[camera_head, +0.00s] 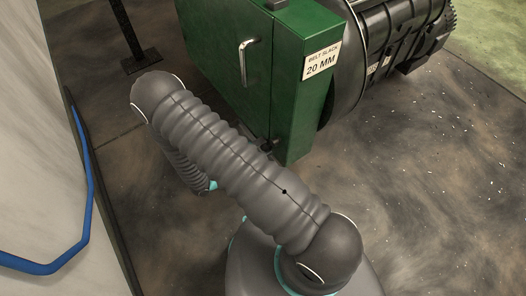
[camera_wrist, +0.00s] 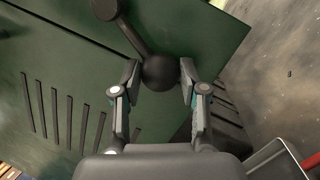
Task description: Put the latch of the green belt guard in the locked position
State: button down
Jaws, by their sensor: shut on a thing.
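The green belt guard (camera_head: 225,60) stands at the top of the head view, with a metal handle and a "BELT SLACK 20 MM" label. In the wrist view its green face (camera_wrist: 215,35) has slots and a seam. The latch (camera_wrist: 133,35) is a dark lever running from a round pivot at the upper left down right to a ball knob (camera_wrist: 160,72). My gripper (camera_wrist: 159,80) is shut on the ball knob, one finger on each side. In the head view my arm hides the gripper and most of the latch area.
A black ribbed machine (camera_head: 390,45) stands right of the guard. A dark post (camera_head: 128,35) stands at the left, with a blue rail (camera_head: 85,205) on a pale surface nearer. The floor at the right (camera_head: 450,190) is open. A red object (camera_wrist: 312,160) shows at the lower right.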

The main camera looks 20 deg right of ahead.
jog(key=shift+w, duration=0.15)
jog(key=c, duration=0.6)
grip_release()
jog(key=shift+c, duration=0.2)
jog(key=shift+a, duration=0.15)
jog(key=v, duration=1.1)
jog(key=shift+a, duration=0.4)
jog(key=shift+f, duration=0.1)
